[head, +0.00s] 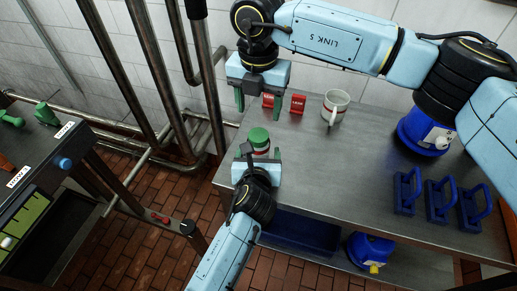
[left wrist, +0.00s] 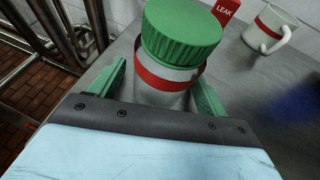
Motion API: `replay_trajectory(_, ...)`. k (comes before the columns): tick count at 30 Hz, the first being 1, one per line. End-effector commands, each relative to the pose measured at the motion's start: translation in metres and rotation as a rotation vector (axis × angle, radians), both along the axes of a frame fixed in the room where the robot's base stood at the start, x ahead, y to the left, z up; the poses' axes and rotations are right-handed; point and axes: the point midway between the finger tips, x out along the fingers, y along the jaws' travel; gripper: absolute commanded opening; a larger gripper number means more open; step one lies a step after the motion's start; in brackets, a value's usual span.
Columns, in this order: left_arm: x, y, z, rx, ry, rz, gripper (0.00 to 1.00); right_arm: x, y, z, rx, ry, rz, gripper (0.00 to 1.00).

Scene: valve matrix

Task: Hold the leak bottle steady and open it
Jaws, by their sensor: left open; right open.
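The leak bottle (head: 259,140) stands upright near the table's left edge, with a ribbed green cap and a red band. It also shows close up in the left wrist view (left wrist: 181,35), its base hidden. My left gripper (head: 260,153) is open, with its green fingers on either side of the bottle; I cannot tell whether they touch it. My right gripper (head: 259,108) is open and empty, pointing down beyond the bottle and apart from it. A red LEAK sign (head: 297,104) stands behind the bottle, with another red sign (head: 267,100) partly hidden by the right gripper.
A white mug (head: 336,106) with a red band stands right of the signs. Blue handled objects (head: 438,201) and a blue jug (head: 426,134) occupy the table's right side. Pipes (head: 165,85) rise left of the table (head: 340,160). The table's middle is clear.

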Motion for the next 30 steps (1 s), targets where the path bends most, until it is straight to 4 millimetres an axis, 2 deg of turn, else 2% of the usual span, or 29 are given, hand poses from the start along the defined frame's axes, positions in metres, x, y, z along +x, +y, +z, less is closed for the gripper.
replay_trajectory(7, 0.0005, -0.0001, 0.0002, -0.001, -0.001, 0.000, 0.76, -0.0001, 0.0000, 0.0000, 0.000, 0.000, 0.000, 0.62)
replay_trajectory(24, 0.0003, 0.0000, 0.0001, -0.001, 0.000, 0.000, 0.02, -0.0001, 0.0001, 0.0000, 0.000, 0.000, -0.002, 0.62)
replay_trajectory(30, 0.0003, 0.0000, 0.0001, -0.001, 0.000, 0.000, 0.00, -0.0008, 0.0010, -0.0006, 0.001, 0.002, -0.141, 0.62)
